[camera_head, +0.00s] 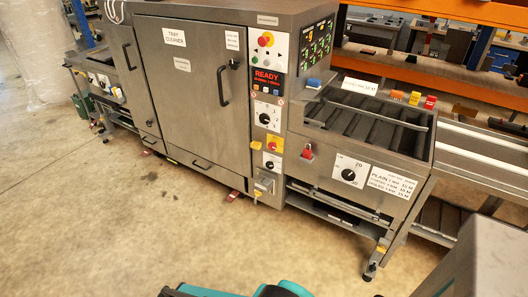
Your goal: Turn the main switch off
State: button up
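A red-and-yellow rotary switch (273,144) sits low on the control column of the tray cleaner, and looks like the main switch. Its label and handle angle are too small to read. A black knob on a white plate (271,163) is just below it. A larger black selector dial on a white plate (267,117) is above it. The display (267,78) shows READY in red. My gripper is not seen; only teal and black parts, likely of my arm, show at the bottom edge, well apart from the panel.
The steel tray cleaner (190,90) fills the upper middle. A red padlock-like part (307,151) and a numbered dial (349,175) are on the roller section at right. A grey box (264,184) juts out below the switches. The floor (130,230) in front is clear.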

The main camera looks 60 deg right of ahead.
aim_at(272, 146)
jog(key=z, duration=0.15)
jog(key=i, duration=0.95)
jog(key=u, duration=0.05)
